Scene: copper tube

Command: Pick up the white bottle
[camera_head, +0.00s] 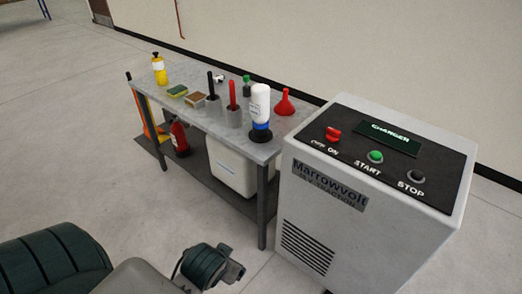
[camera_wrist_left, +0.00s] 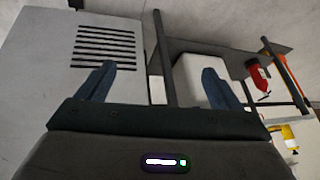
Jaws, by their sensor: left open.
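The white bottle (camera_head: 260,103) stands cap-down near the front right corner of the grey table, its blue lower end in a dark round base. It does not show in the left wrist view. My left gripper (camera_head: 228,270) is low in front of the table, below and apart from the bottle. In the left wrist view my left gripper (camera_wrist_left: 157,85) has its two fingers spread wide with nothing between them. My right gripper is not in view.
On the table (camera_head: 188,118) stand a yellow bottle (camera_head: 159,70), sponges, black- and red-handled tools in holders, and a red funnel (camera_head: 285,104). A charger cabinet (camera_head: 335,215) stands close at the right. A white bin (camera_head: 228,168) and a red extinguisher (camera_head: 179,137) are underneath.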

